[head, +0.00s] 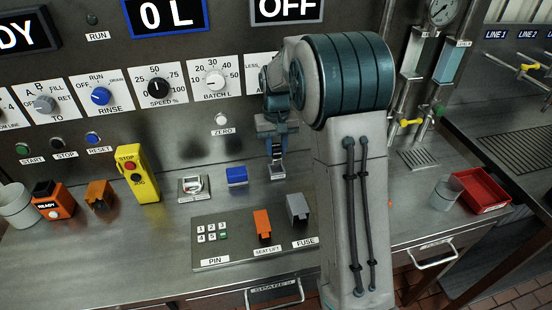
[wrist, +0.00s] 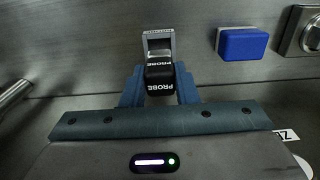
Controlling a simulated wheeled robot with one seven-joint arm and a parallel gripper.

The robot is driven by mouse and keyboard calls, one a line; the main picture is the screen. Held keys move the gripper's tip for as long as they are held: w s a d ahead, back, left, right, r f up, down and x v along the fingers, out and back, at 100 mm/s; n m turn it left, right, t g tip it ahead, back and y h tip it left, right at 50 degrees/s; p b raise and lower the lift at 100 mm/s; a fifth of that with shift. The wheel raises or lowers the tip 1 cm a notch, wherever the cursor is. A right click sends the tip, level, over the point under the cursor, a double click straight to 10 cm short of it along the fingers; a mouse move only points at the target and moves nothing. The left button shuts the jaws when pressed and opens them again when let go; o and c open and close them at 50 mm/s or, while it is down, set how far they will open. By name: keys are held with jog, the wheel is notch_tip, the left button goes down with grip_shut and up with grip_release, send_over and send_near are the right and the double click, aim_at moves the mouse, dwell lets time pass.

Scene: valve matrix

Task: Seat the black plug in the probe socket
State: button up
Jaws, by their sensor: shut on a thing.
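My gripper (wrist: 160,88) is shut on the black plug (wrist: 160,76), which carries white PROBE lettering. A blue-grey finger lies on each side of it. The grey metal frame of the probe socket (wrist: 158,34) shows just beyond the plug in the wrist view. The plug overlaps its near edge, so I cannot tell whether they touch or how deep the plug sits. In the head view my gripper (head: 276,148) points down over the small metal socket (head: 277,169) on the counter. The plug is hard to make out there.
The PIN panel with an orange seat lift lever (head: 263,224) and a grey fuse cover (head: 298,208) lies in front. A yellow stop post (head: 136,174) stands farther left.

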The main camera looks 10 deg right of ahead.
aim_at(276, 158)
jog(key=shift+f, duration=2.4)
jog(key=o, duration=1)
jog(key=shift+r, duration=0.1)
notch_tip(276, 158, up, 11)
jog(key=shift+s+r, duration=0.2)
jog(key=shift+r, duration=0.35)
jog(key=s+t, duration=0.3)
jog(key=s, duration=2.4)
jog(key=shift+s, duration=0.3)
